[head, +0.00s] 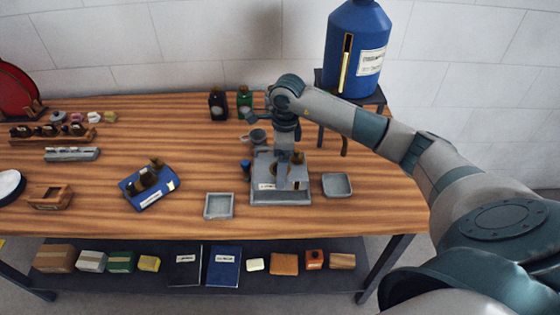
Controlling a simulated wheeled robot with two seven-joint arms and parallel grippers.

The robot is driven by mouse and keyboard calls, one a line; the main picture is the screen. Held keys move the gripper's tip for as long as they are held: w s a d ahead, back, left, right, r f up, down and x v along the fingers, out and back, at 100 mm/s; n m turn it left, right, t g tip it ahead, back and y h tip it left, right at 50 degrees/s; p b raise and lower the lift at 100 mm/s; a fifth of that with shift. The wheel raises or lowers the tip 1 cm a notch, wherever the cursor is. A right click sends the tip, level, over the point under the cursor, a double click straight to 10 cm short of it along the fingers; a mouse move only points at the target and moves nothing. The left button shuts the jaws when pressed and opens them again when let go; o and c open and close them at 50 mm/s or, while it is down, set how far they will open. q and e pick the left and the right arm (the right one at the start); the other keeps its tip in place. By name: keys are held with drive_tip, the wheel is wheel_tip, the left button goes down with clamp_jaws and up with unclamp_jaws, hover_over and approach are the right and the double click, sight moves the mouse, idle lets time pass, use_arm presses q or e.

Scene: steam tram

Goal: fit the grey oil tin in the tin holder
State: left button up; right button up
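My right gripper (285,150) points down over a grey stand (266,197) with a white label, near the middle of the wooden table. The gripper is seen from behind its wrist, and its fingertips blend with grey parts below. I cannot tell whether it is open or shut, or whether it touches anything. A grey upright shape (283,172) is directly under it; I cannot tell whether this is the oil tin or part of the stand. The stand may be the tin holder. No other grey oil tin is clearly recognisable. My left gripper is out of view.
Square grey trays sit left (219,206) and right (337,185) of the stand. A blue rack (149,188) with dark bottles is farther left. A large blue container (357,50) stands on a raised dark stand at back right. Bare table lies between the rack and left tray.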

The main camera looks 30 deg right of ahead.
drive_tip(key=shift+f, duration=0.1)
drive_tip(key=shift+f, duration=0.55)
drive_tip(key=shift+f+b, duration=0.6)
drive_tip(key=shift+b, duration=0.3)
drive_tip(key=shift+b, duration=0.55)
idle(0.9)
drive_tip(key=shift+f+b, duration=0.8)
drive_tip(key=shift+b, duration=0.25)
idle(1.0)
drive_tip(key=shift+f+b, duration=0.15)
drive_tip(key=shift+b, duration=0.3)
idle(0.7)
drive_tip(key=o, duration=1.3)
drive_tip(key=shift+c, duration=0.2)
